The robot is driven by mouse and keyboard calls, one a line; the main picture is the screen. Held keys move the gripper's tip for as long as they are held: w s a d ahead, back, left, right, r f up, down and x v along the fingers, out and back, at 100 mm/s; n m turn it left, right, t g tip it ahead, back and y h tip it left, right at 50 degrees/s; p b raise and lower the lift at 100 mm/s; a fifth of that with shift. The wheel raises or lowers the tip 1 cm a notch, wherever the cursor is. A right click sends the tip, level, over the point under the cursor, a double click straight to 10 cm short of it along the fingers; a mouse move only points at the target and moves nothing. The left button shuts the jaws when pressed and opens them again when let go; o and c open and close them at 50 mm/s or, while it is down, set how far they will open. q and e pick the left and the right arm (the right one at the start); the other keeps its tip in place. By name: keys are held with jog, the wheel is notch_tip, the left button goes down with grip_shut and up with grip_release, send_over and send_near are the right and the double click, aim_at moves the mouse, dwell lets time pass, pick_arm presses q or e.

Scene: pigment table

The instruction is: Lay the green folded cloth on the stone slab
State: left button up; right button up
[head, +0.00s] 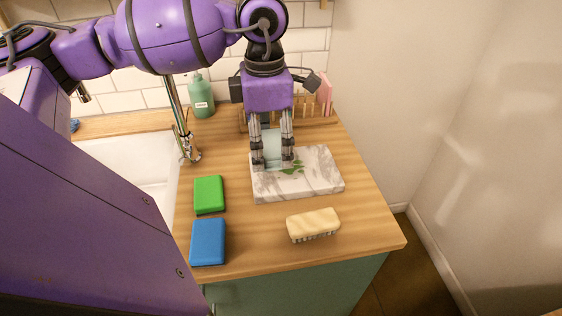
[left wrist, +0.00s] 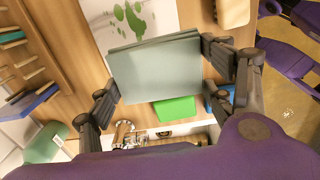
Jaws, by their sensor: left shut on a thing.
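My left gripper (head: 272,158) points down over the back left part of the stone slab (head: 320,183), a white marble block with grey veins and green marks. It is shut on a pale grey-green folded cloth (head: 272,145), which shows upright between the fingers. In the left wrist view the cloth (left wrist: 157,72) spans both fingers, with the slab (left wrist: 158,14) and its green blotches beyond it. I cannot tell whether the cloth's lower edge touches the slab. My right gripper is not in view.
A green sponge (head: 209,193) and a blue sponge (head: 208,242) lie left of the slab, beside the sink (head: 145,170). A cream brush (head: 313,222) lies in front. A green bottle (head: 201,98), the tap (head: 188,148) and a wooden rack (head: 305,108) stand behind.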

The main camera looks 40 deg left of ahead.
aim_at(278, 132)
pick_arm(q)
jog(key=w+f, duration=0.1)
jog(key=f, duration=0.1)
jog(key=w+a+f, duration=0.1)
jog(key=w+f, duration=0.1)
jog(key=shift+w+f, duration=0.45)
jog(key=shift+f, duration=0.75)
jog(key=shift+w+f, duration=0.1)
jog(key=shift+f, duration=0.8)
jog(key=shift+f, duration=0.1)
jog(key=shift+f, duration=0.15)
jog(key=o, duration=1.2)
notch_tip(278, 132, up, 12)
jog(key=shift+r, duration=0.25)
